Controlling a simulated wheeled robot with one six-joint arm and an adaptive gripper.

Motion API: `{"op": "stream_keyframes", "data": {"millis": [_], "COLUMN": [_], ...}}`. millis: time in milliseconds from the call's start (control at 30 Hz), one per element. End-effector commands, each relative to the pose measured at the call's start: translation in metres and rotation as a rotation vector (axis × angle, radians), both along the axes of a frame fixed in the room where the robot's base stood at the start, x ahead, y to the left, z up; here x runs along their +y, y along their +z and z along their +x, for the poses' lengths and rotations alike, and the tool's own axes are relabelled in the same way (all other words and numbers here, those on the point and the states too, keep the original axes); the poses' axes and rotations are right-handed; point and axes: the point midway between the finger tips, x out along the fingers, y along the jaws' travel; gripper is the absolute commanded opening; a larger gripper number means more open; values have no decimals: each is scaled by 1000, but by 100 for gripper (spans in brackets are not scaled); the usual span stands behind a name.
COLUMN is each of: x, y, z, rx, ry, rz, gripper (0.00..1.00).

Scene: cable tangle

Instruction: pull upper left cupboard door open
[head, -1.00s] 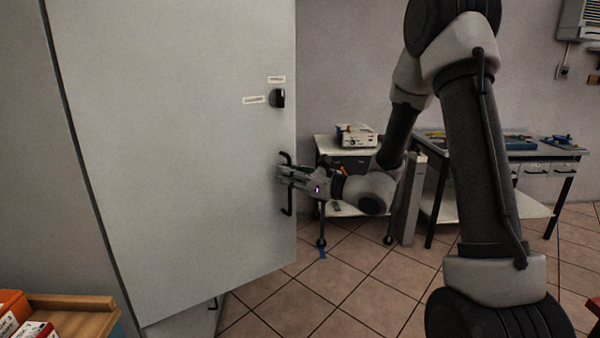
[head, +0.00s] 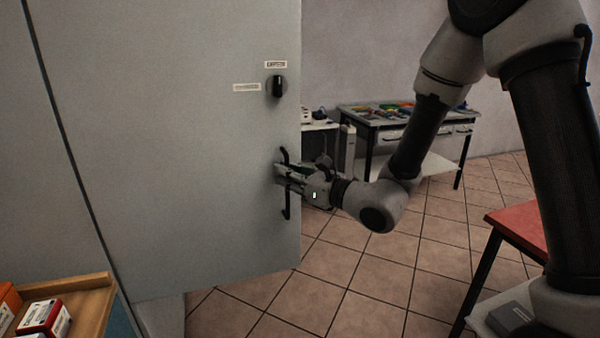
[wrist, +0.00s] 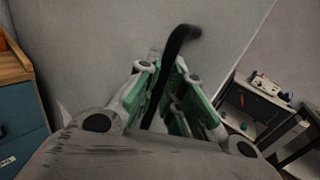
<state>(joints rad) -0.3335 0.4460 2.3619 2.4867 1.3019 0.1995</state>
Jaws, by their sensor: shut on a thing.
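The grey cupboard door (head: 190,130) fills the left of the head view and stands ajar, its lower edge out over the floor. It has a dark knob (head: 278,86) with small labels, and below it a black bar handle (head: 287,207) near its right edge. My gripper (head: 284,173) is shut on the handle's upper part. In the wrist view the handle (wrist: 175,50) runs between the green-padded fingers, against the grey door face (wrist: 100,40). The inside of the cupboard is hidden behind the door.
A wooden-topped unit (head: 85,300) with small boxes (head: 45,318) stands at the lower left, close to the door. A workbench (head: 400,120) with tools stands behind. A red-topped table (head: 518,228) is at the right. Tiled floor (head: 390,275) is clear between.

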Motion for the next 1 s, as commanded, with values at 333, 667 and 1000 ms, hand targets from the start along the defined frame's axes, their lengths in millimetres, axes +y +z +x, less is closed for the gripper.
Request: {"op": "stream_keyframes", "data": {"millis": [333, 667, 1000], "x": [3, 3, -6], "y": [1, 1, 0], "z": [-1, -1, -7], "rx": [-3, -2, 1], "ry": [-4, -3, -3], "rz": [1, 1, -1], "gripper": [0, 32, 32]}}
